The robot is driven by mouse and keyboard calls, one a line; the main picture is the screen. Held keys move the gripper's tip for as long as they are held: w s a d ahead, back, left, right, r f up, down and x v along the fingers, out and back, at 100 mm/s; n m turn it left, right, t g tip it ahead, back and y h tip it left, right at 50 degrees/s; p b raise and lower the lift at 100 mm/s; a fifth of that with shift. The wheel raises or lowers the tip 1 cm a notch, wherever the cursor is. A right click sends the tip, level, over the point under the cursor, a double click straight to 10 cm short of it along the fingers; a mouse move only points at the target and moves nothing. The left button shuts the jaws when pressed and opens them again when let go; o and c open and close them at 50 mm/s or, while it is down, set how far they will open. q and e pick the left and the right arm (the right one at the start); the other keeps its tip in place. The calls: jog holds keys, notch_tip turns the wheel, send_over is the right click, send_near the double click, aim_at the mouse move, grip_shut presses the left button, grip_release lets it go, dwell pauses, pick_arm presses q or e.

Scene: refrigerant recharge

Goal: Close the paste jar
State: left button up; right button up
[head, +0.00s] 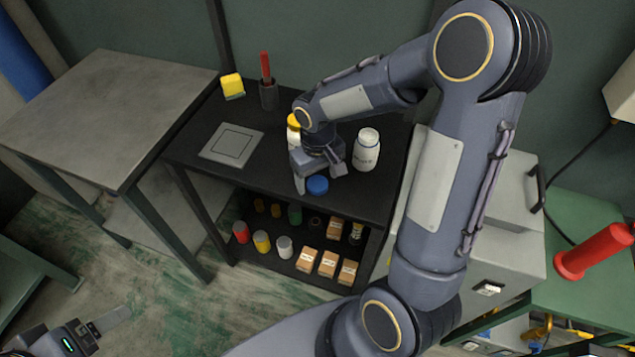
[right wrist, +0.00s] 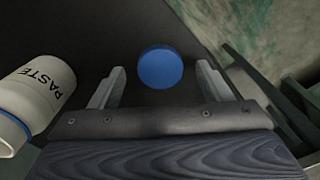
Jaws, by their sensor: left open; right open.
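The white paste jar (head: 367,151) stands upright on the dark table, right of my right gripper. In the right wrist view the jar (right wrist: 38,92) shows at the left edge, with the word PASTE on its side. A round blue lid (head: 317,185) lies on the table near the front edge, apart from the jar. My right gripper (head: 319,178) is open and points down, close to the lid. In the right wrist view the lid (right wrist: 160,67) is seen between the two fingertips, with gaps on both sides. My left gripper (head: 100,325) is open at the lower left, away from the table.
A yellow-capped bottle (head: 294,132) stands behind my right gripper. A grey square plate (head: 231,145), a yellow sponge (head: 232,86) and a dark holder (head: 269,96) with a red-handled tool are on the table's left side. The lower shelf holds several small cans and boxes (head: 328,263).

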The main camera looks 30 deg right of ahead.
jog(key=shift+f, duration=0.45)
jog(key=c, duration=1.1)
jog(key=shift+o, duration=0.2)
jog(key=shift+r, duration=0.1)
